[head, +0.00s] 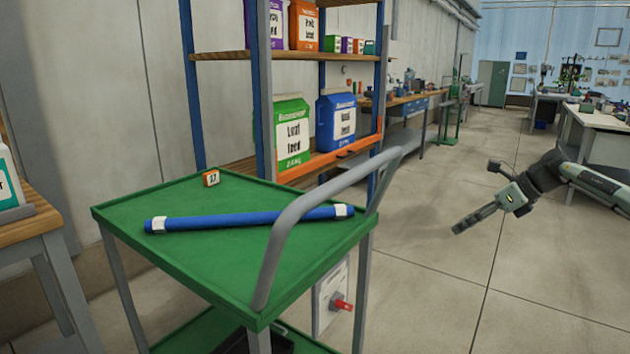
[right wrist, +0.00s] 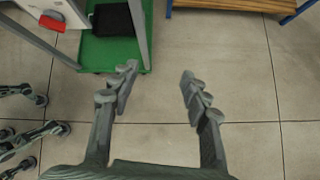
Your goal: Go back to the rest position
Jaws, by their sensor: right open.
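My right gripper (head: 474,219) is held out over the bare floor, to the right of the green cart, in the head view. In the right wrist view my right gripper (right wrist: 158,92) has its two fingers spread well apart with nothing between them. My left gripper is in neither view. The green cart (head: 215,265) carries a blue tube (head: 250,219) with white end bands, lying across its top.
A shelf rack (head: 222,55) with bags and cartons stands behind the cart. A wooden table (head: 32,218) is at the left edge. A box with a red knob (head: 331,296) hangs by the cart's right side. Open floor (head: 440,270) lies around my right gripper.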

